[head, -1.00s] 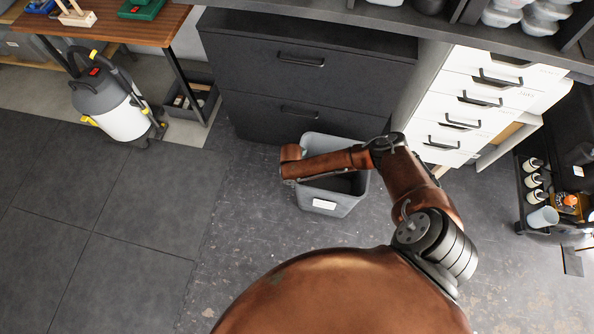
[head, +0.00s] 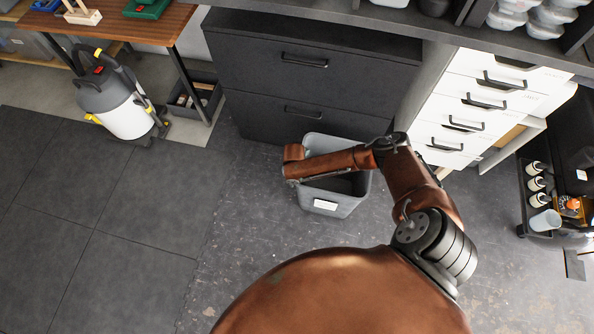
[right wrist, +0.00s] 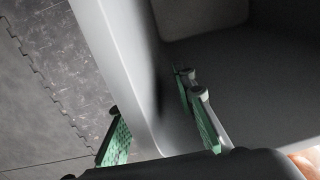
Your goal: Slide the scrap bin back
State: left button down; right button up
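The scrap bin (head: 332,206) is a grey open-topped bin with a white label, standing upright on the floor before the dark drawer cabinet. My right arm reaches across its opening in the head view, hiding part of the rim and inside. In the right wrist view, my right gripper (right wrist: 157,128) has its green-padded fingers on either side of the bin's wall (right wrist: 118,62), one outside and one inside. The fingers are apart, with a gap visible at the inner finger. The gripper itself is hidden in the head view. My left gripper is not in view.
The dark drawer cabinet (head: 270,82) stands just behind the bin. White drawers (head: 462,105) are at the right, with a black cart (head: 527,205) beyond. A vacuum cleaner (head: 122,118) stands at the left near a wooden table (head: 150,33). The floor left of the bin is clear.

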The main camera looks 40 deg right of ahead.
jog(key=r, duration=1.2)
jog(key=shift+w+a, duration=0.15)
jog(key=shift+w, duration=0.05)
